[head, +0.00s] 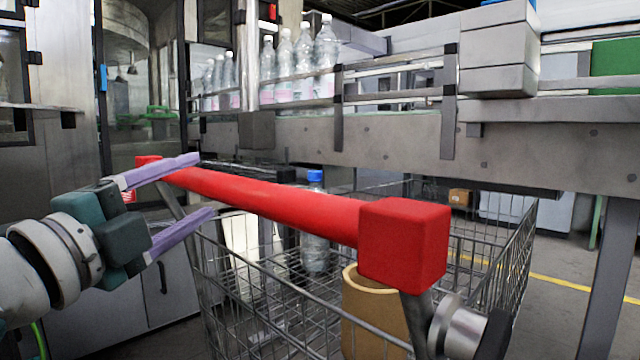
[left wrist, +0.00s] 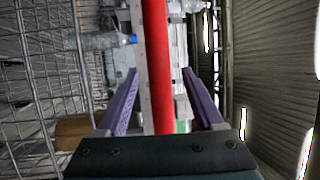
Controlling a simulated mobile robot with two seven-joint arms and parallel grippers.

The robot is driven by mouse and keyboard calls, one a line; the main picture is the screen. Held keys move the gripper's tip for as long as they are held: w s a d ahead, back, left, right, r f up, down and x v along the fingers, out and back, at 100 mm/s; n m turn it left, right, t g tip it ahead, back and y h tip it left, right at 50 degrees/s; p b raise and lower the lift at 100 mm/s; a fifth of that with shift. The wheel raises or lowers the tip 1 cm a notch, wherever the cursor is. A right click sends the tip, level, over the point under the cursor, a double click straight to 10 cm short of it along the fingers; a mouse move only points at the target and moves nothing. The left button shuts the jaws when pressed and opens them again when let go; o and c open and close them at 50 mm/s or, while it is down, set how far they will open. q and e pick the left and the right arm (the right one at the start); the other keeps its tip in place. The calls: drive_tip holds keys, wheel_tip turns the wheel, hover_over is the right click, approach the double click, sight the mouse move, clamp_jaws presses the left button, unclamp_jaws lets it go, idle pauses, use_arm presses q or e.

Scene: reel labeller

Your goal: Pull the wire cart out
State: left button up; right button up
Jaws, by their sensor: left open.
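The wire cart (head: 275,318) stands below the conveyor, with a thick red handle bar (head: 270,200) across its near top edge. The bar ends in a red block at the right. My left gripper (head: 206,184) is open at the left part of the bar, one purple finger above it and one below. In the left wrist view the red handle bar (left wrist: 157,60) runs between the two fingers of the left gripper (left wrist: 160,75), with gaps on both sides. My right gripper is not in view.
A clear bottle with a blue cap (head: 315,250) and a tan cylinder (head: 372,315) are in the cart. A conveyor (head: 400,138) carrying several bottles (head: 300,65) runs above and behind it. Floor with a yellow line (head: 570,284) shows at right.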

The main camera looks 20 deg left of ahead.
use_arm(q)
drive_tip(key=shift+w+r, duration=0.2)
drive_tip(key=shift+w, duration=0.8)
drive_tip(key=shift+w+r, duration=0.15)
drive_tip(key=shift+w, duration=0.8)
clamp_jaws()
